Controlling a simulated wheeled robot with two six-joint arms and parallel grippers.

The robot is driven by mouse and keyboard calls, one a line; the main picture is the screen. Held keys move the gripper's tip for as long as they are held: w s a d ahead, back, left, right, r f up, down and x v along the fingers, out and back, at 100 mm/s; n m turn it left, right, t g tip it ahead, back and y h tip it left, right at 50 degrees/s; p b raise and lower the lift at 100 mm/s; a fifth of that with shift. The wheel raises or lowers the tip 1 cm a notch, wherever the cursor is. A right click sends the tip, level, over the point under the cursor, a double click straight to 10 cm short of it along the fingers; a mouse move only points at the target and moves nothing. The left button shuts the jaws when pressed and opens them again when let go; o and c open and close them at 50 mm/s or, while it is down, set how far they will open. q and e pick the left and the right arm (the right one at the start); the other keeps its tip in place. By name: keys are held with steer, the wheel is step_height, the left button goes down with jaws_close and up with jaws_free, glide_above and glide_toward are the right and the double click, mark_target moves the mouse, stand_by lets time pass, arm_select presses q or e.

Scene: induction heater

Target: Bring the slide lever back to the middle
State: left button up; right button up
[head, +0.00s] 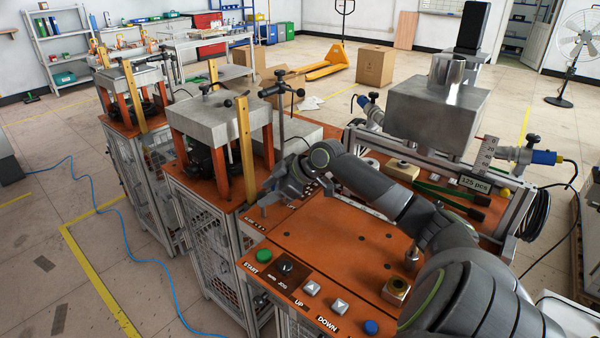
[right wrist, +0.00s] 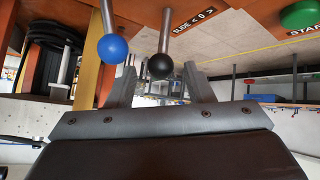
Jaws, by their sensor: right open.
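In the right wrist view two levers hang from the orange panel: one with a black ball knob (right wrist: 160,66) and one with a blue ball knob (right wrist: 112,48). The printed SLIDE label (right wrist: 193,20) is beside the black-knobbed one, which appears to be the slide lever. Its shaft leans slightly in this view; I cannot tell how far it is from the middle. My right gripper (right wrist: 162,82) is open, and the black knob shows between its fingers, not gripped. In the head view my right gripper (head: 262,205) is low over the panel's far left corner and hides the levers. My left gripper is out of view.
The orange panel (head: 335,232) has a green START button (head: 263,257), a black JOG knob (head: 286,268), grey UP and DOWN buttons and a blue button (head: 371,327). A press with a grey block (head: 215,115) and yellow post (head: 245,150) stands close beside my right gripper.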

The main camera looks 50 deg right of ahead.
steer(key=p+v, duration=0.2)
steer(key=v, duration=1)
steer(key=shift+s+r, duration=0.2)
steer(key=shift+s, duration=0.05)
stand_by(0.4)
